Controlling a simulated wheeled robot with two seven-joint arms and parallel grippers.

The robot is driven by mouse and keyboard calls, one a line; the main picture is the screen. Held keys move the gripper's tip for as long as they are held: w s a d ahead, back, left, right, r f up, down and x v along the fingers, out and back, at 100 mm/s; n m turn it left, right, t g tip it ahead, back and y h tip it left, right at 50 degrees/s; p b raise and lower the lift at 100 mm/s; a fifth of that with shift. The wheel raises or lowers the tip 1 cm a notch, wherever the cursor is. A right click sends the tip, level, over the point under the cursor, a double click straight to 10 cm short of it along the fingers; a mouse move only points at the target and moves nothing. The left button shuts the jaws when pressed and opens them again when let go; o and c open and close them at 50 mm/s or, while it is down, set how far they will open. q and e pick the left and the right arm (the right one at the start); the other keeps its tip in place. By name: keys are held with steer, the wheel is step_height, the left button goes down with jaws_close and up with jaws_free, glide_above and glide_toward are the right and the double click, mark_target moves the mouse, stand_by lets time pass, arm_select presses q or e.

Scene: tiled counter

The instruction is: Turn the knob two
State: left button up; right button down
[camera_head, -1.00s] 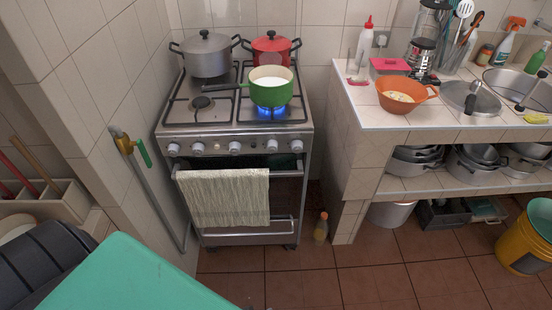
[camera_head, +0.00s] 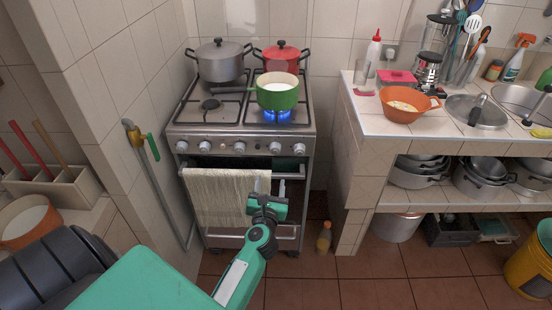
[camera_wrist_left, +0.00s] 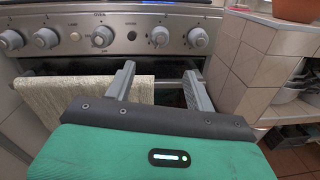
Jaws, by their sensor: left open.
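A row of several round grey knobs runs along the stove's (camera_head: 225,133) front panel, including one in the middle (camera_head: 239,147) and one right of it (camera_head: 275,148). No readable number marks which is knob two. In the left wrist view, the middle knob (camera_wrist_left: 103,36) and the one right of it (camera_wrist_left: 160,36) show beyond the fingertips. My left gripper (camera_head: 262,184) is in front of the oven, below the panel, apart from the knobs. In the left wrist view, its fingers (camera_wrist_left: 159,72) are spread and empty. My right gripper is out of view.
A cloth (camera_head: 225,197) hangs over the oven handle, just left of my left gripper. A green pan (camera_head: 278,97) sits over a lit blue flame. The tiled counter (camera_head: 372,110) stands at the right, and a bottle (camera_head: 324,238) is on the floor.

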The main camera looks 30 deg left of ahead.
mark_target(275, 153)
arm_select(q)
steer(key=x, duration=1.2)
steer(key=shift+w+a+p, duration=0.15)
steer(key=shift+w+p, duration=0.1)
steer(key=shift+p, duration=0.05)
steer(key=shift+w+a, duration=0.25)
steer(key=shift+w, duration=0.2)
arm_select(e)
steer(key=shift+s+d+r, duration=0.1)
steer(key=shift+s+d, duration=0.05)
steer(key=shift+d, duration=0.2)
